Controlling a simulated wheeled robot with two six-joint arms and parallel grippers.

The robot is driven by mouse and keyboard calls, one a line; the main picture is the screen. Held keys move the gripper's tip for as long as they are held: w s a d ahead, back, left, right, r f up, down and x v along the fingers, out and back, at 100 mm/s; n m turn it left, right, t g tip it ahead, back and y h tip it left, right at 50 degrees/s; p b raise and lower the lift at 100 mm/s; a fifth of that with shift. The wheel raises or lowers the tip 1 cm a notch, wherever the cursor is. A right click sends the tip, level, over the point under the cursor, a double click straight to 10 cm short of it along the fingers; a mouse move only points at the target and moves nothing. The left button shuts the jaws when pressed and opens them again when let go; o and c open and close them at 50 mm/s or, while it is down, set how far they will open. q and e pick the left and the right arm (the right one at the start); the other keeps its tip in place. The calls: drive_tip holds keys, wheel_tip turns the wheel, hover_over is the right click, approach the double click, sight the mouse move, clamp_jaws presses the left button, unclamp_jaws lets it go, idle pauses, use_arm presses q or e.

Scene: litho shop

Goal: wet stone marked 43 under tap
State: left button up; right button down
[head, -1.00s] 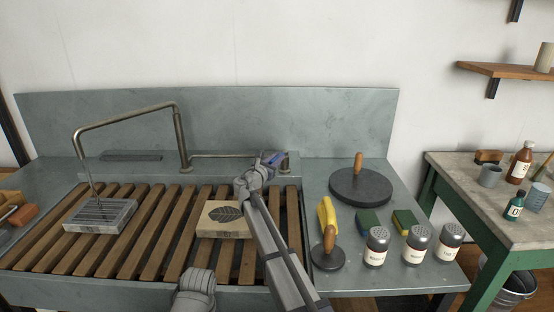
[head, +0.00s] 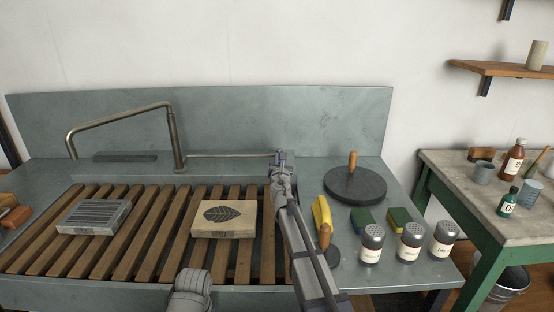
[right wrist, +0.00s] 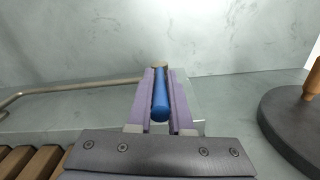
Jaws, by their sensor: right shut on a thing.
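A grey stone with dark stripes (head: 94,217) lies on the wooden slats at the left of the sink, below and in front of the spout of the tap (head: 122,115). No water stream shows at the spout. A beige stone with a dark leaf picture (head: 223,230) lies on the slats further right. I cannot read a number on either stone. My right gripper (head: 279,158) is at the right end of the tap's pipe. In the right wrist view, its purple fingers (right wrist: 160,100) are shut on a blue lever (right wrist: 160,98). My left gripper is not in view.
Right of the slats (head: 162,255) stand a dark round disc with a wooden handle (head: 355,187), a yellow item (head: 321,213), sponges (head: 400,217) and several shakers (head: 410,241). A green-legged table (head: 470,217) with bottles is at the far right.

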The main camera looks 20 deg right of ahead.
idle(0.3)
drive_tip(key=c, duration=0.8)
unclamp_jaws()
drive_tip(key=shift+d, duration=0.1)
drive_tip(key=shift+c, duration=0.2)
drive_tip(key=shift+s, duration=0.1)
drive_tip(key=v, duration=0.7)
drive_tip(key=shift+s, duration=0.3)
